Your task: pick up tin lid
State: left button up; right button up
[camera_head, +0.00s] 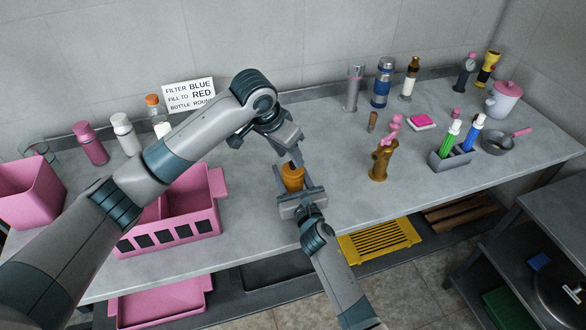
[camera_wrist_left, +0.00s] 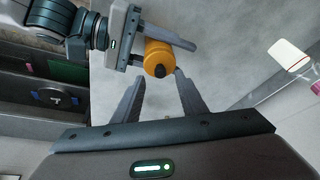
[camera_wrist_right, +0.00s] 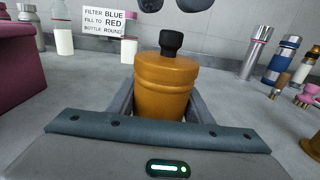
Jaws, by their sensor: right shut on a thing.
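An orange tin (camera_wrist_right: 165,98) stands upright on the grey worktop, its domed lid (camera_wrist_right: 168,64) on top with a black knob (camera_wrist_right: 171,42). My right gripper (camera_head: 294,184) is shut on the tin's body, one finger on each side. My left gripper (camera_wrist_left: 160,86) is open and empty, above the tin with its fingertips apart. In the left wrist view the black knob (camera_wrist_left: 160,71) lies just beyond the gap between those fingertips. In the right wrist view the dark left fingertips show above the knob, apart from it. The tin's lower part is partly hidden by my grippers in the head view.
A pink divided crate (camera_head: 175,235) stands left of the tin, with bottles and a sign (camera_head: 189,95) behind. To the right are a brown grinder (camera_head: 381,162), a pen holder (camera_head: 452,157) and a small pan (camera_head: 497,143). The worktop between tin and grinder is clear.

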aim_at(291, 163)
pick_arm(q)
jog(key=shift+x, duration=1.55)
jog(key=shift+w, duration=0.1)
grip_shut()
